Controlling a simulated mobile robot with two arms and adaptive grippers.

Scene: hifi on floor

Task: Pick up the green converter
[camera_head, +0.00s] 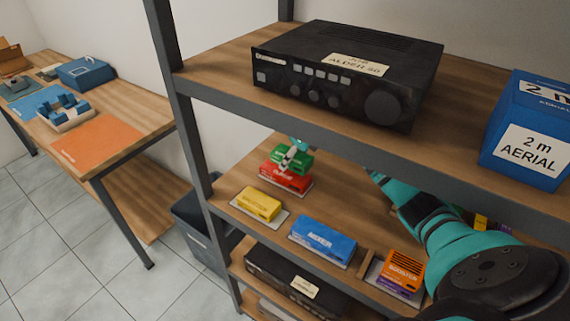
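The green converter (301,161) is a small green box on top of a red box (285,177), on the middle shelf. My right arm enters from the lower right and reaches under the upper shelf. Part of it is hidden behind that shelf's front edge. My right gripper (290,156) is at the green converter, with a pale finger lying across its front. The other finger is not clear, so I cannot tell whether it grips the box. My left gripper is not in view.
A black hi-fi unit (345,70) and blue aerial box (530,130) stand on the upper shelf. A yellow box (260,203), blue mixer box (323,240) and orange box (403,267) sit along the middle shelf's front. A workbench (130,125) stands left.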

